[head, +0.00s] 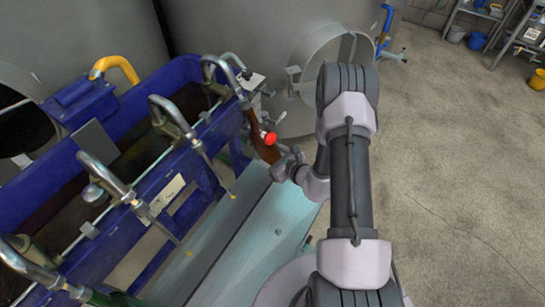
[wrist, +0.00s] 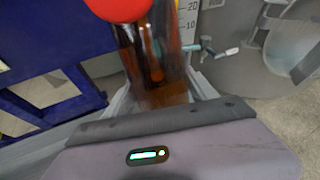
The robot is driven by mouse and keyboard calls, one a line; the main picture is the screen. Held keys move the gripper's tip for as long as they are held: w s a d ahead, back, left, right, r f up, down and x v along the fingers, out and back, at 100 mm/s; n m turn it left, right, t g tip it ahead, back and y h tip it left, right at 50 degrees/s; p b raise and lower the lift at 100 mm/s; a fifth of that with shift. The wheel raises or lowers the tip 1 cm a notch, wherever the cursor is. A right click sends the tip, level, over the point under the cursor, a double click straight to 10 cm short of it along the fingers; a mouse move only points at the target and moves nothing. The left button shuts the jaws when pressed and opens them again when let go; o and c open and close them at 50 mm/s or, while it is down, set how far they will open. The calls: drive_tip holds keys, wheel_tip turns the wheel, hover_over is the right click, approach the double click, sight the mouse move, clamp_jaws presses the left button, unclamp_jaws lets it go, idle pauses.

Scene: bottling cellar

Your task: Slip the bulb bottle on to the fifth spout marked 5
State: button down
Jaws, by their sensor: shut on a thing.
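The bulb bottle (head: 262,147) is brown glass and stands near upright at the far end of the filler. My gripper (head: 284,164) is shut on it from the right. In the wrist view the bottle (wrist: 150,62) fills the space between the fingers, with a red round thing (wrist: 118,8) in front of its upper part. The farthest spout in view (head: 222,66) curves down toward the bottle's top. Its lower end is hidden, so I cannot tell whether it is inside the neck. I cannot read a 5 on the small white card (head: 251,81) beside it.
Nearer spouts (head: 172,115) hang along the blue filler frame (head: 120,100), with yellow tips over the pale bench (head: 265,230). A green bottle (head: 105,299) shows at the near left. Large grey tanks (head: 240,35) stand behind.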

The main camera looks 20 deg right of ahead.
drive_tip(key=shift+w+a+f+b, duration=0.3)
drive_tip(key=shift+w+f+b, duration=0.15)
drive_tip(key=shift+f+b, duration=0.45)
drive_tip(key=w+a+t+b, duration=0.1)
drive_tip(key=b, duration=0.2)
drive_tip(key=w+f+t+b, duration=0.1)
drive_tip(key=b, duration=0.1)
drive_tip(key=w+a+f+m+t+y+b, duration=0.1)
drive_tip(key=w+b, duration=0.1)
drive_tip(key=b, duration=0.1)
drive_tip(key=shift+a+f+b, duration=0.1)
drive_tip(key=shift+a+b, duration=0.2)
drive_tip(key=shift+a, duration=0.05)
drive_tip(key=shift+d+f+b, duration=0.1)
drive_tip(key=shift+f+b, duration=0.35)
drive_tip(key=shift+f, duration=0.55)
drive_tip(key=shift+c, duration=1)
unclamp_jaws()
drive_tip(key=shift+s, duration=0.1)
drive_tip(key=shift+s, duration=0.1)
